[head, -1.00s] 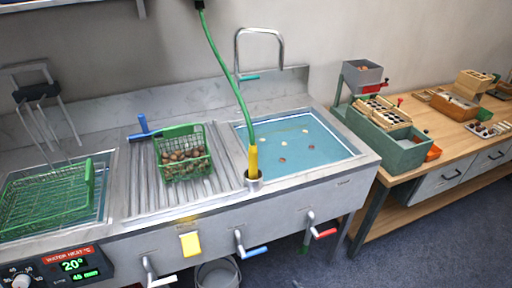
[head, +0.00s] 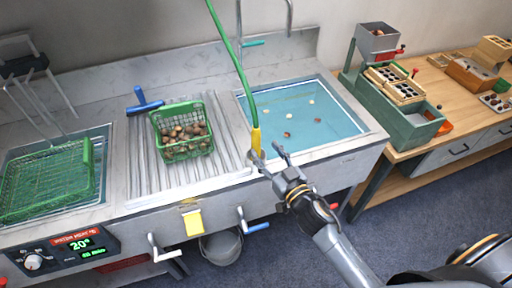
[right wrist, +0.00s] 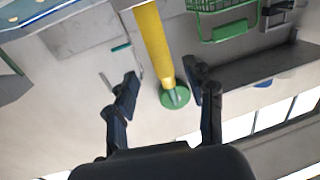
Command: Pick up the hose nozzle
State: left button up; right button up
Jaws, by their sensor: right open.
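The hose nozzle (head: 256,139) is yellow and hangs on the end of a green hose (head: 240,70) at the front left corner of the right basin. Its lower end is hidden by my right gripper (head: 265,154) in the head view. The gripper is open, its fingers at the nozzle. In the right wrist view the yellow nozzle (right wrist: 153,42) runs down between the two open fingers of the gripper (right wrist: 162,76), apparently not clasped. My left gripper is not in view.
A water-filled basin (head: 355,125) with several floating chestnuts lies right of the nozzle. A green basket (head: 160,125) of chestnuts stands on the ribbed drainboard (head: 140,170). Another green basket (head: 40,185) sits at left. A faucet (head: 238,25) rises behind; handles (head: 258,227) line the front.

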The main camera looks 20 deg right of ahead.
aim_at(258, 142)
jog(key=shift+w+a, duration=0.15)
jog(key=shift+w, duration=0.45)
jog(key=shift+w+r, duration=0.15)
jog(key=shift+w, duration=0.15)
jog(key=w, duration=0.1)
jog(key=w+a+p, duration=0.1)
jog(key=w, duration=0.1)
jog(key=shift+w, duration=0.2)
jog(key=shift+w+f+p, duration=0.2)
jog(key=shift+w+p, duration=0.1)
jog(key=shift+w, duration=0.2)
jog(key=shift+s, duration=0.1)
jog(key=shift+c, duration=1)
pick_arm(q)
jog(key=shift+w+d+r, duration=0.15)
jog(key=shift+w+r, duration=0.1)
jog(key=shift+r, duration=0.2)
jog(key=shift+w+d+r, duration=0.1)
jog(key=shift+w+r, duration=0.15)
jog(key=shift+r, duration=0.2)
pick_arm(e)
grip_shut()
